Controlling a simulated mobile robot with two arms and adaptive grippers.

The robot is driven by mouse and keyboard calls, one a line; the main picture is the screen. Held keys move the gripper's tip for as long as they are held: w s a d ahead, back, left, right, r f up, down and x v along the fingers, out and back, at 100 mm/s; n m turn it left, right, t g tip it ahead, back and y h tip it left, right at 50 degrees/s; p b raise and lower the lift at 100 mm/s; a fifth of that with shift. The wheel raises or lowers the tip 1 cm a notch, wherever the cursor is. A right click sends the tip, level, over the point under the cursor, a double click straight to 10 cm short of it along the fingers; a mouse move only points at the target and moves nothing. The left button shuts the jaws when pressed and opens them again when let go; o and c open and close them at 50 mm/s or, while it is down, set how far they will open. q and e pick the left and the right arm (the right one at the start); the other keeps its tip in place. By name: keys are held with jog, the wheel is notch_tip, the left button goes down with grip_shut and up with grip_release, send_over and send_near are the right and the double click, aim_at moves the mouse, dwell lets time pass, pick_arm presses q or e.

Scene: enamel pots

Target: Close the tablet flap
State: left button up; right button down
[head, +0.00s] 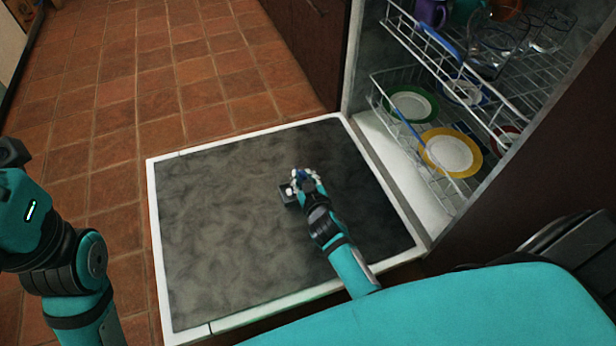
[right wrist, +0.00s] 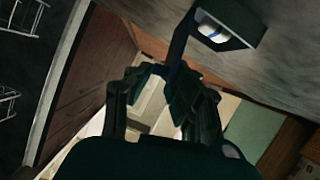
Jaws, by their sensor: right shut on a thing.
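The dishwasher door (head: 220,230) lies open and flat, with its dark inner face up. The tablet compartment (head: 285,196) is a small dark box in that face; it also shows in the right wrist view (right wrist: 243,42). A white and blue tablet (right wrist: 212,28) is inside it. The tablet flap (right wrist: 179,42) stands raised from the compartment's edge. My right gripper (head: 299,178) is at the compartment, and in the right wrist view (right wrist: 155,74) its fingertips are shut on the flap's free edge. My left arm shows at the left, but its fingers do not.
The dishwasher's lower rack (head: 390,90) holds a green-rimmed plate (head: 409,104) and a yellow-rimmed plate (head: 450,152). Glasses (head: 497,42) and a purple mug (head: 431,12) stand on the upper rack. Tiled floor (head: 110,90) left of the door is clear.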

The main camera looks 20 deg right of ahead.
jog(key=shift+f+n+h, duration=0.1)
jog(key=shift+n+h, duration=0.2)
jog(key=c, duration=1.3)
grip_release()
jog(key=shift+a, duration=0.1)
notch_tip(320, 180, up, 10)
jog(key=shift+r, duration=0.1)
